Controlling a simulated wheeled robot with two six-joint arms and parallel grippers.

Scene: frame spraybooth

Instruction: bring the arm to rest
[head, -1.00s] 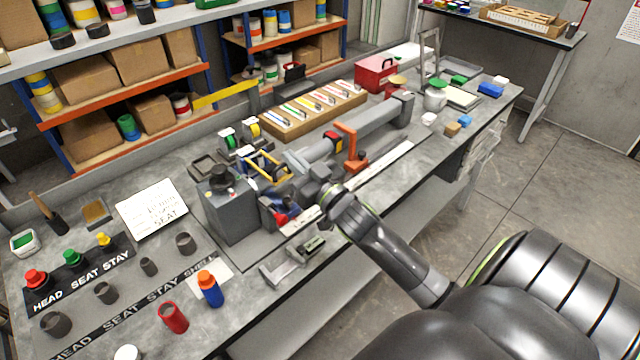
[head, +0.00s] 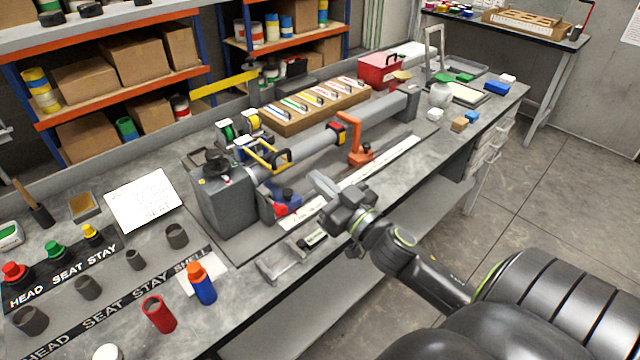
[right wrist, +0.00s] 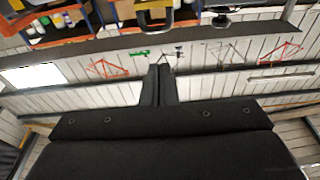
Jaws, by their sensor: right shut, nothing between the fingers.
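My right gripper (head: 322,186) is over the front part of the workbench (head: 240,318), with its arm coming in from the lower right. In the right wrist view its two fingers (right wrist: 157,84) are together with nothing between them. It points away from the bench, towards a wall with drawings of bicycle frames. In the head view it is in front of the long grey tube fixture (head: 318,150), apart from it as far as I can see. My left gripper is not in view.
A blue bottle with an orange cap (head: 202,286) and a red cup (head: 159,314) stand at the front left. A red toolbox (head: 380,70) is at the back. Floor at right is clear.

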